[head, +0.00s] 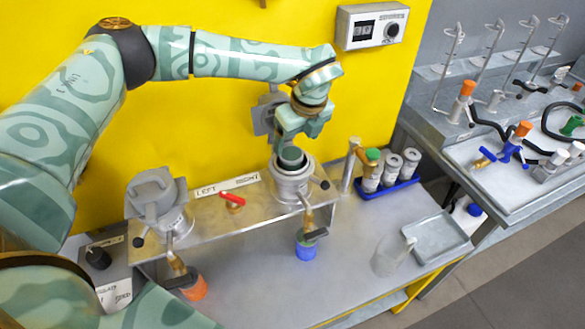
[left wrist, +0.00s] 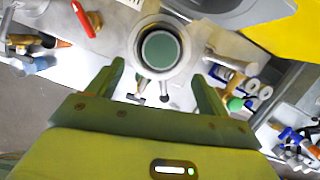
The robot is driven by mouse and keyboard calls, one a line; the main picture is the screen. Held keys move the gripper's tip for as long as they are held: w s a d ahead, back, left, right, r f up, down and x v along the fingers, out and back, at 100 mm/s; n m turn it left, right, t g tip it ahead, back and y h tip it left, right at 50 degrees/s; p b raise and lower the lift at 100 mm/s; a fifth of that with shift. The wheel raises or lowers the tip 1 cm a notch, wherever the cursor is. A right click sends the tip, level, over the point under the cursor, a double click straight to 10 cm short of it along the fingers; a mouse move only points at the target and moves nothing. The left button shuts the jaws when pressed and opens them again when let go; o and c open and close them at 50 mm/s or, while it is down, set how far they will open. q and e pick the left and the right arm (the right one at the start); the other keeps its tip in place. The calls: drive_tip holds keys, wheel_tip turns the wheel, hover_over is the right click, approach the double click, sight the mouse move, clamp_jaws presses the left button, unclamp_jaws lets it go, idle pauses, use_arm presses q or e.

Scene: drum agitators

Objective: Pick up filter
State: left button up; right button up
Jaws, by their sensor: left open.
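A dark green round piece, which looks like the filter (head: 291,158), sits inside the open mouth of the right metal drum (head: 290,187). In the left wrist view the filter (left wrist: 161,49) shows as a green disc with a paler rim, ringed by the drum collar (left wrist: 139,28). My left gripper (head: 293,140) hangs above this drum, pointing down. In its wrist view the left gripper's (left wrist: 157,72) fingers are spread apart, with nothing between them; the disc lies just beyond the tips. My right gripper is not in view.
The right drum's lid (head: 265,113) stands raised behind it. The left drum (head: 172,222) has its grey lid over it. A red-handled valve (head: 232,200) lies between them. Several grey cylinders stand in a blue tray (head: 387,187), near a clear beaker (head: 388,258) and a metal tray (head: 437,240).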

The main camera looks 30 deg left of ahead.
sight(292, 154)
use_arm(q)
drive_tip(key=shift+a+f, duration=0.35)
drive_tip(key=shift+f, duration=0.4)
drive_tip(key=x, duration=0.5)
drive_tip(key=shift+w, duration=0.2)
drive_tip(key=c, duration=1.4)
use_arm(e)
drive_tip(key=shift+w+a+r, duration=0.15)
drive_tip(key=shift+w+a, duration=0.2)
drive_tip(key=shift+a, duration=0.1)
